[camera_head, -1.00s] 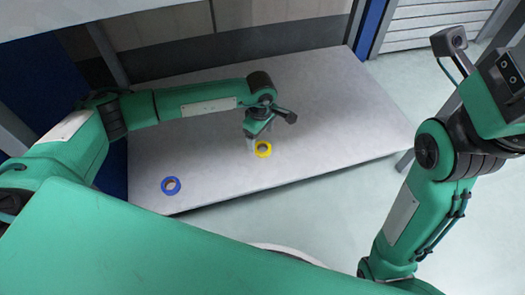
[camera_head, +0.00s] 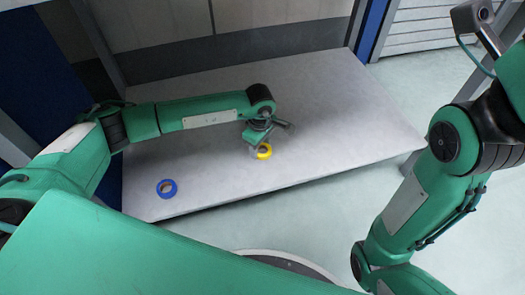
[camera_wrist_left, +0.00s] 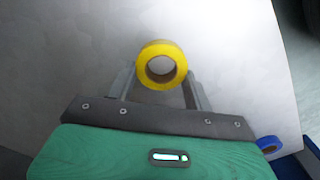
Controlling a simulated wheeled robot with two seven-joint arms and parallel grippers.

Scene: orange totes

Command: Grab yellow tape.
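The yellow tape (camera_head: 264,152) is a ring lying on the grey table, near its front edge in the head view. My left gripper (camera_head: 256,149) is low over the table at the tape and partly covers it in the head view. In the left wrist view, the yellow tape (camera_wrist_left: 161,65) sits at the fingertips of my left gripper (camera_wrist_left: 161,78), between the two spread fingers. I cannot tell whether the fingers touch it.
A blue tape ring (camera_head: 167,189) lies on the table (camera_head: 330,110) to the left, near the front edge. It also shows in the left wrist view (camera_wrist_left: 268,144). The table's right side is clear. A wall stands behind the table.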

